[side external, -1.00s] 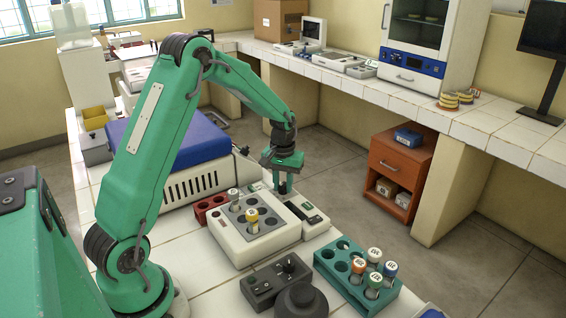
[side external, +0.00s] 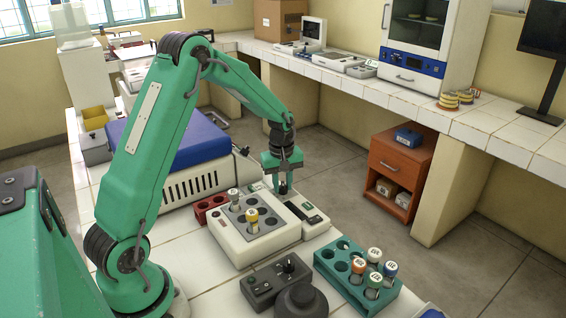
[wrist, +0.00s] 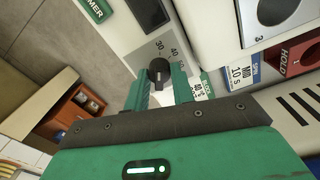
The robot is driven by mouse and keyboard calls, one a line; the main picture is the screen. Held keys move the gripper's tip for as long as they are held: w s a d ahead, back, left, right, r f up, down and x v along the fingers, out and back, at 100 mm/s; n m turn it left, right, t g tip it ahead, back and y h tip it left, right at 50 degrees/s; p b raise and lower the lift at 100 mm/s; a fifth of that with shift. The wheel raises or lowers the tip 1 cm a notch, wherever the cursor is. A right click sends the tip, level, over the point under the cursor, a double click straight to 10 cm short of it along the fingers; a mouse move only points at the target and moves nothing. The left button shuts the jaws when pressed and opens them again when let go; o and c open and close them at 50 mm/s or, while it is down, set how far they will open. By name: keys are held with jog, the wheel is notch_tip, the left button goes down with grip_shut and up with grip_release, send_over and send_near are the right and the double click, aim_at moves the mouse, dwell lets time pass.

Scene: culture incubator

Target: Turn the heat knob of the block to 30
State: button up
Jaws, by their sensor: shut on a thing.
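The heat block (side external: 232,240) is a white box on the tiled bench, with a grey well plate holding two capped vials. My gripper (wrist: 158,88) is shut on the knob, one green finger on each side. In the side view my gripper (side external: 281,188) points down at the block's far end and hides most of the knob. I cannot tell which number the knob's mark points at.
A dark display (wrist: 148,12) lies beside the scale. A red rack (side external: 207,206) stands left of the block. A dark control box (side external: 266,285) and a green rack (side external: 335,272) with several capped vials stand in front.

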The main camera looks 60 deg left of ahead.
aim_at(282, 183)
jog(key=shift+a, duration=0.15)
jog(key=o, duration=1)
jog(key=shift+r, duration=0.1)
notch_tip(282, 183, up, 7)
jog(key=shift+s+r, duration=0.1)
jog(key=shift+r, duration=0.25)
jog(key=shift+s+d+r, duration=0.1)
jog(key=shift+d, duration=0.1)
